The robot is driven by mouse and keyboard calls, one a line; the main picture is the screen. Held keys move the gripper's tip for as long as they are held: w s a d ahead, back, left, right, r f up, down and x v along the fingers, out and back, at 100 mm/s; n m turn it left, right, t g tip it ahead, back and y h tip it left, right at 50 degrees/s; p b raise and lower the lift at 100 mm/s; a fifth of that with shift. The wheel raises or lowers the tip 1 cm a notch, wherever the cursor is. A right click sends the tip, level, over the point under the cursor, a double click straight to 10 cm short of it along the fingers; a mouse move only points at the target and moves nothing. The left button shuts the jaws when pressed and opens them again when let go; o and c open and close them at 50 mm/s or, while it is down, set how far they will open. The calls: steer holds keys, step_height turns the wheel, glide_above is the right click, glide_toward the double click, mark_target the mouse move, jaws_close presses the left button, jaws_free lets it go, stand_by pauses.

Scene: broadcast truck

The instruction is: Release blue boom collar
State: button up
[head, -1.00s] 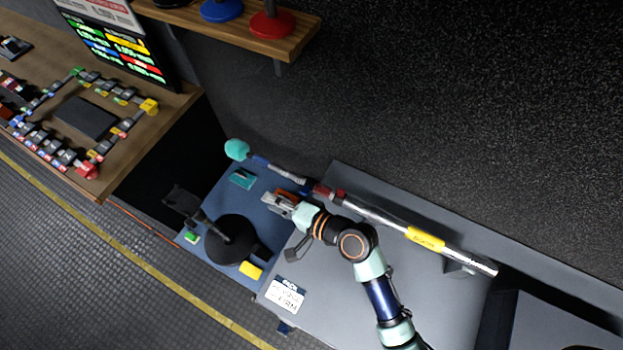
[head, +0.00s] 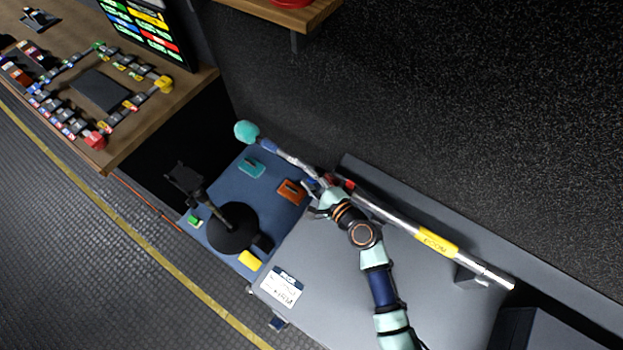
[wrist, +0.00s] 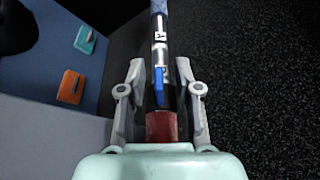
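The boom pole (head: 392,217) lies slanted along the grey case, with a teal ball-shaped tip (head: 247,131) at its far end. In the wrist view the pole runs up the middle, with a blue lever-like collar part (wrist: 159,88) on a dark and silver section and a red collar (wrist: 161,126) nearer me. My gripper (wrist: 160,78) is open, with one finger on each side of the pole at the blue part. Gaps show between the fingers and the blue part. In the head view my gripper (head: 315,188) partly hides that section.
A blue mat (head: 225,187) holds an orange block (head: 291,191), a teal block (head: 251,168), a yellow block (head: 249,260) and a black round-based stand (head: 233,230). A dark wall rises behind the pole. A wooden desk (head: 130,143) stands at left.

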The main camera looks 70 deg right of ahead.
jaws_close()
steer(key=shift+a+f+n+b, duration=0.15)
steer(key=shift+f+n+b, duration=0.15)
steer(key=shift+f+b, duration=0.6)
steer(key=shift+r+h+b, duration=0.3)
steer(key=shift+b, duration=0.25)
steer(key=shift+a+r+n, duration=0.1)
steer(key=shift+r+n, duration=0.15)
steer(key=shift+n, duration=0.15)
jaws_free()
